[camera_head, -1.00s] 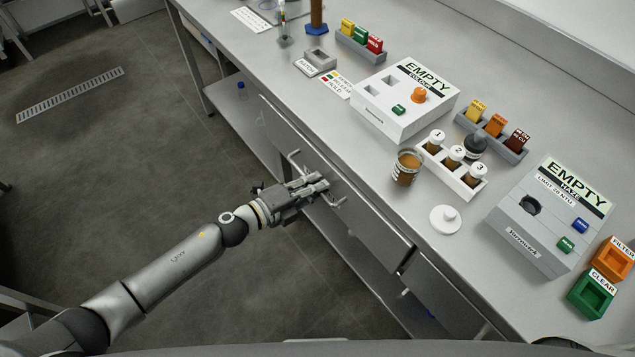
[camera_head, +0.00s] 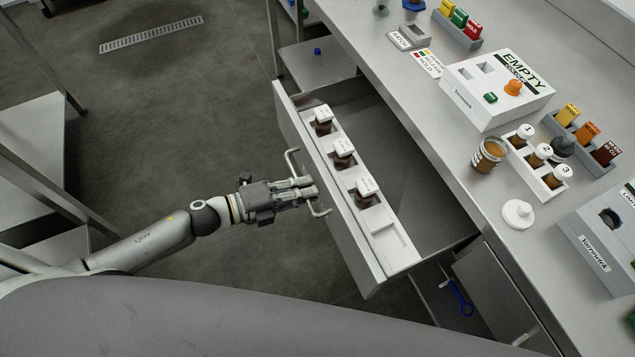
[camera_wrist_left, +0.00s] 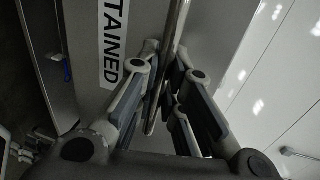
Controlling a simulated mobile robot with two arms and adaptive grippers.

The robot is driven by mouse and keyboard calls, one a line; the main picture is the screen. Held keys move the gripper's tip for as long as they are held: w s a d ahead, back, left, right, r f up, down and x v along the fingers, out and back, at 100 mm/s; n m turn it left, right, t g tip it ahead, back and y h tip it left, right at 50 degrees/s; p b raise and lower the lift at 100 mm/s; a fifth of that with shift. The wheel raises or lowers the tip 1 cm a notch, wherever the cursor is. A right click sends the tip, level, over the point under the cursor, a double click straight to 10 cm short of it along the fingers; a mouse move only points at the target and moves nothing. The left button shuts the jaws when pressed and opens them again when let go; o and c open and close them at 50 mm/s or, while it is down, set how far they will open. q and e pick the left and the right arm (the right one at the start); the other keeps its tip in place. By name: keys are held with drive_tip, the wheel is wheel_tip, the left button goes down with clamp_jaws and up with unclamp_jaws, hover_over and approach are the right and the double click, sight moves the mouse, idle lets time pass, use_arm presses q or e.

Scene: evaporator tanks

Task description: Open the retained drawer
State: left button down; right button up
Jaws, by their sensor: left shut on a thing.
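The retained drawer (camera_head: 366,274) stands pulled out from under the steel bench, its inside open to view. A white rack (camera_head: 383,241) in it holds three dark jars with white lids, such as the front jar (camera_head: 366,192). One slot of the rack is empty. My left gripper (camera_head: 312,190) is shut on the drawer's bar handle (camera_head: 291,160). In the left wrist view the handle (camera_wrist_left: 176,30) runs between the fingers, beside a label (camera_wrist_left: 110,45) reading "TAINED". My right gripper is not in view.
On the bench (camera_head: 460,165) stand an amber jar (camera_head: 489,155), a rack of numbered jars (camera_head: 538,160), a white lid (camera_head: 517,213) and the "EMPTY" colour box (camera_head: 490,95). A second drawer or door front (camera_head: 500,300) is below right. Floor (camera_head: 170,120) is clear left of the drawer.

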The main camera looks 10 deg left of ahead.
use_arm(q)
drive_tip(key=shift+f+v, duration=0.2)
drive_tip(key=shift+v, duration=0.8)
drive_tip(key=c, duration=1.5)
unclamp_jaws()
drive_tip(key=shift+c, duration=0.2)
drive_tip(key=v, duration=1.2)
drive_tip(key=shift+f, duration=0.1)
